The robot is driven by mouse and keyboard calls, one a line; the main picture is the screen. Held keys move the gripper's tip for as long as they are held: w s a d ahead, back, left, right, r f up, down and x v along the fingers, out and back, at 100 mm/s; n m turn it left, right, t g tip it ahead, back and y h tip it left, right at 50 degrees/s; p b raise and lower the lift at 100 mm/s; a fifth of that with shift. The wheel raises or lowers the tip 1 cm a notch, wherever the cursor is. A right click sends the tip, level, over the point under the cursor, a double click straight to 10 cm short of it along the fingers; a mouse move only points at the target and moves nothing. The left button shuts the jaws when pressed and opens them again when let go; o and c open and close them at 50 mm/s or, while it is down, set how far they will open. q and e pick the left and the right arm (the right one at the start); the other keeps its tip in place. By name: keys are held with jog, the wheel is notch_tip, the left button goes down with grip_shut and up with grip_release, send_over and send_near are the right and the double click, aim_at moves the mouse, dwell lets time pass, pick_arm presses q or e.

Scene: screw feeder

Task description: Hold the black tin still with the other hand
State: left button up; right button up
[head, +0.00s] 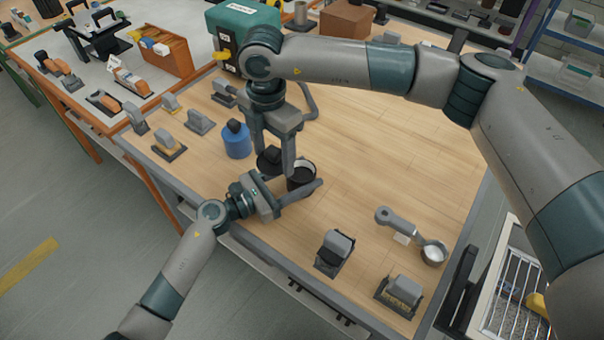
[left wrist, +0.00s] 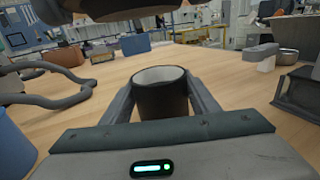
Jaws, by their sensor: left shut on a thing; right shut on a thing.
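The black tin (head: 302,180) stands upright near the table's front edge, open at the top with a pale inside. In the left wrist view the tin (left wrist: 162,98) sits between the two fingers of my left gripper (left wrist: 162,90), which is shut on its sides. My right gripper (head: 274,157) points down from above, just left of the tin, shut on a dark round piece (head: 268,161). That piece looks like a lid, and the fingers partly hide it. A dark rounded edge also shows above the tin in the left wrist view (left wrist: 110,12).
A blue canister (head: 236,146) with a black top stands left of the grippers. A grey scoop (head: 400,222) with a round cup lies to the right. Grey blocks (head: 335,252) stand near the front edge, and a green machine (head: 240,28) at the back. The wooden table (head: 400,140) is clear at centre right.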

pick_arm(q)
jog(key=shift+s+f, duration=0.15)
jog(key=shift+f, duration=0.3)
jog(key=o, duration=1.2)
jog(key=shift+o, duration=1.1)
jog(key=shift+r, duration=0.15)
jog(key=shift+a, duration=0.1)
jog(key=v, duration=1.1)
jog(key=shift+s+a, duration=0.25)
jog(key=shift+a, duration=0.05)
